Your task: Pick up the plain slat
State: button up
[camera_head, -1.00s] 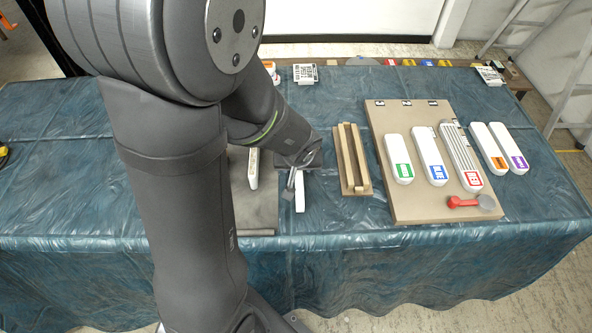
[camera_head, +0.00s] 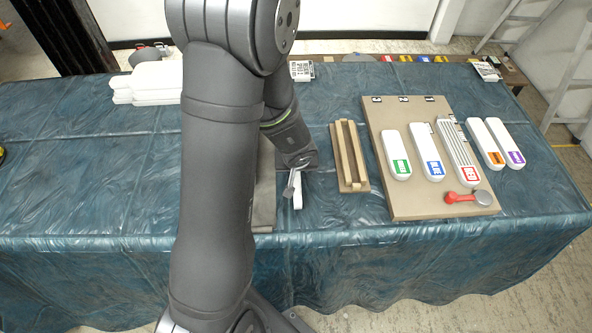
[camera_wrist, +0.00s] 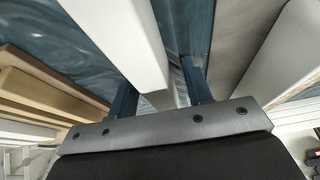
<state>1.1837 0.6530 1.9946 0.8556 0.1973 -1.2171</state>
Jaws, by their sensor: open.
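A white slat (camera_head: 298,194) with no label visible stands out below my gripper (camera_head: 293,184) in the head view, left of the wooden rack. In the wrist view the white slat (camera_wrist: 115,40) runs down between my two fingers, and my gripper (camera_wrist: 160,88) is open around it. I cannot tell whether either finger touches it. My arm hides part of the grey board (camera_head: 264,205) to the left.
A narrow wooden rack (camera_head: 350,158) stands to the right. Beyond it a tan board (camera_head: 405,210) bears labelled white slats and a red-handled tool (camera_head: 462,197). White pieces (camera_head: 150,90) lie stacked at back left.

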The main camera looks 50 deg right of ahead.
jog(key=shift+f, duration=0.1)
grip_shut()
dwell(0.4)
